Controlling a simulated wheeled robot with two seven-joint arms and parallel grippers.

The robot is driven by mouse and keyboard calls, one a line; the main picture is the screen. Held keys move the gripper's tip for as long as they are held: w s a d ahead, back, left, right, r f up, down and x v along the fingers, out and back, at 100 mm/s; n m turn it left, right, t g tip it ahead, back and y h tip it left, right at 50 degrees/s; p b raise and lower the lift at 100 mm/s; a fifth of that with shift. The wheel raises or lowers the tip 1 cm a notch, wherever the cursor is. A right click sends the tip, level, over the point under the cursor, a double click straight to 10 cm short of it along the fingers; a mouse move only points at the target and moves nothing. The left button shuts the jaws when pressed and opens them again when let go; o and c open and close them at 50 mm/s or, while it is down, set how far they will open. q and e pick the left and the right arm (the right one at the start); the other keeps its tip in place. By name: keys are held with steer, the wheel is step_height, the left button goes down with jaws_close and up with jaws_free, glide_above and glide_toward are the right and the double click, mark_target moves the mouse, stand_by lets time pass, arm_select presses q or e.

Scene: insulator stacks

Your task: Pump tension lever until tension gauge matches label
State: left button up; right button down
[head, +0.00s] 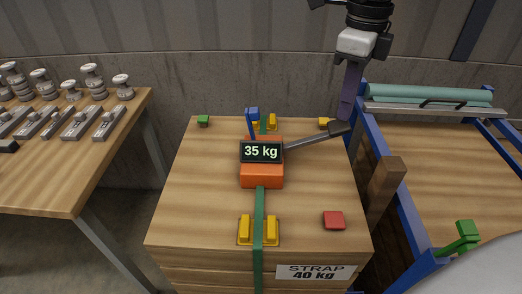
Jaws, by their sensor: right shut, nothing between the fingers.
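An orange tension device (262,176) sits on a wooden crate, and its black gauge (261,151) reads 35 kg. A grey tension lever (312,138) sticks out from its right side, tilted up to a dark grip end. A white label (313,272) on the crate's front reads STRAP 40 kg. A green strap (259,217) runs across the crate top under the device. My right gripper (346,117) comes down from the top right, shut and empty, its tips close to the lever's grip end; I cannot tell whether they touch. My left gripper is out of view.
The crate top (205,190) also holds a red block (334,220) and yellow strap guides (258,231). A table with insulators (92,79) and metal parts is at left. A blue-framed rack (405,205) with a wooden post (386,190) stands close at right.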

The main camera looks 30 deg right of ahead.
mark_target(342, 123)
steer(key=shift+f+b, duration=0.55)
steer(key=shift+f, duration=0.1)
steer(key=shift+f+b, duration=0.85)
steer(key=shift+f, duration=0.2)
steer(key=shift+f+b, duration=0.4)
steer(key=shift+f, duration=0.1)
steer(key=shift+f+b, duration=0.4)
steer(key=shift+f, duration=0.1)
steer(key=shift+r, duration=0.1)
steer(key=shift+r+p, duration=1.95)
steer(key=shift+r, duration=0.65)
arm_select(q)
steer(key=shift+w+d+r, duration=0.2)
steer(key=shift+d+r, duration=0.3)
